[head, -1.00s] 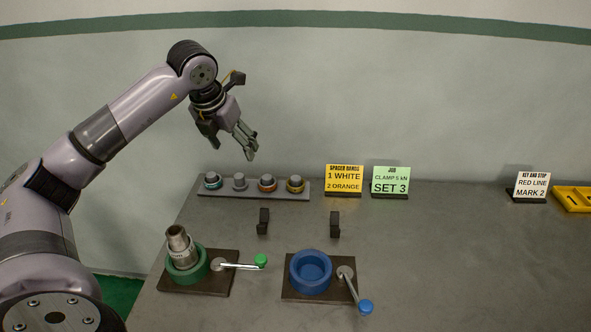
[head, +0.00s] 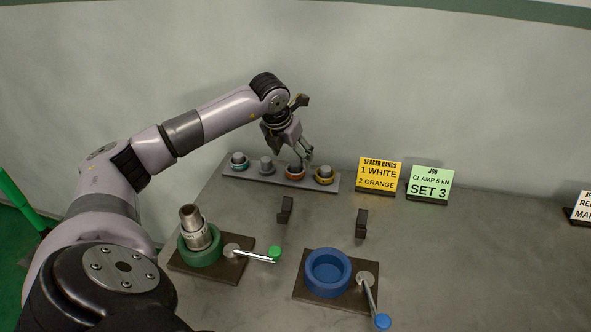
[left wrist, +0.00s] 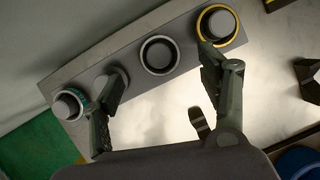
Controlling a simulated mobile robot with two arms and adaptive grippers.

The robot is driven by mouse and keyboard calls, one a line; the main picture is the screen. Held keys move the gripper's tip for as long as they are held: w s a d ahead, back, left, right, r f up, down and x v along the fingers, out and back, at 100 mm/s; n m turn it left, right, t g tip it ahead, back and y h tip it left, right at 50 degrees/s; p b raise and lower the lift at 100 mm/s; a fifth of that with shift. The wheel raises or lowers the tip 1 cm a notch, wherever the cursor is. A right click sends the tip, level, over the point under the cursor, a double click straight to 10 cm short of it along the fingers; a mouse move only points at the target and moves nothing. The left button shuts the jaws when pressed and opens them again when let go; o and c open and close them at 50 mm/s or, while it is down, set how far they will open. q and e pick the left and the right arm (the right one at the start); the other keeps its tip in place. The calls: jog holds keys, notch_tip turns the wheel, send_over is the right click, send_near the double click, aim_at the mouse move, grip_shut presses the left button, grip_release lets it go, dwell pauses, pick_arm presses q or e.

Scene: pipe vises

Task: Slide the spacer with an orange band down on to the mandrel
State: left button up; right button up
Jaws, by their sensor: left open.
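The orange-banded spacer (head: 294,176) sits on the third post from the left of the grey rack (head: 255,178). In the left wrist view a ring (left wrist: 160,55) is on the third post, its orange band not showing. My left gripper (head: 306,157) is open and empty, pointing down just above the orange-banded spacer. The wrist view shows its fingers (left wrist: 160,75) spread to either side of that post. The steel mandrel (head: 190,216) stands nearly upright in the green vise (head: 201,257), with a paler section low on it. My right gripper is not in view.
Teal (head: 239,165) and yellow (head: 325,177) spacers flank the rack; one post (head: 265,165) is bare. The blue vise (head: 328,272) stands empty at the front. Two dark blocks (head: 285,209) and sign cards (head: 380,175) are near.

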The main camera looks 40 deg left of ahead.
aim_at(295, 164)
pick_arm(q)
jog(key=p+x, duration=0.1)
jog(key=x, duration=0.4)
jog(key=shift+w+a+f, duration=0.1)
jog(key=shift+w+f, duration=0.15)
jog(key=shift+f, duration=0.1)
jog(key=shift+c, duration=0.6)
jog(key=c, duration=1.1)
jog(key=shift+o, duration=0.2)
jog(key=shift+r, duration=0.1)
